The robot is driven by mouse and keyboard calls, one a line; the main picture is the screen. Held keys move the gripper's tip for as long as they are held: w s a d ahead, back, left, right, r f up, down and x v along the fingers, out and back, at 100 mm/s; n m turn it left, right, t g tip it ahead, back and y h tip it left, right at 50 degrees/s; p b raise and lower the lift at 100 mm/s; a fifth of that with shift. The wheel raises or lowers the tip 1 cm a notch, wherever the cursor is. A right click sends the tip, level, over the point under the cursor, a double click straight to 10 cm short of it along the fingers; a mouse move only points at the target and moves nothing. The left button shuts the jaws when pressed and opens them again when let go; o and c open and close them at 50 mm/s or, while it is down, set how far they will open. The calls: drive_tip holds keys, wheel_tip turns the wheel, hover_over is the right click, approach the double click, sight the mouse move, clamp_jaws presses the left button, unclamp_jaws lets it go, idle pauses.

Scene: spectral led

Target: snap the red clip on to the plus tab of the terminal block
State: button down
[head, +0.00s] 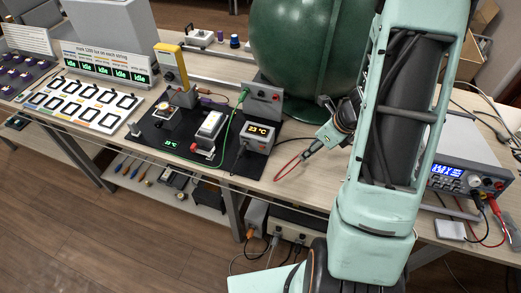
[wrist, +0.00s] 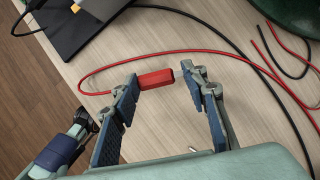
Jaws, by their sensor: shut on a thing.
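In the wrist view my gripper (wrist: 165,85) is shut on the red clip (wrist: 157,78), which lies crosswise between the two fingers. A red lead (wrist: 140,53) runs from the clip's left end in a loop over the bench. In the head view my gripper (head: 308,152) is over the bench, right of the black mat (head: 228,172), with the red lead (head: 287,166) hanging at its left. The clip is too small to make out there. I cannot tell which unit is the terminal block, and no plus tab is readable.
A green sphere (head: 310,45) stands behind. A power supply (head: 470,165) stands at right. Bare bench lies between mat and arm.

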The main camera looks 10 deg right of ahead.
sight(308, 163)
drive_tip(key=shift+f+b, duration=2)
drive_tip(key=shift+f, duration=0.25)
drive_tip(key=c, duration=1.1)
unclamp_jaws()
drive_tip(key=shift+r, duration=0.1)
drive_tip(key=p+v, duration=0.2)
drive_tip(key=v, duration=0.1)
drive_tip(key=v, duration=1.2)
drive_tip(key=shift+s, duration=0.1)
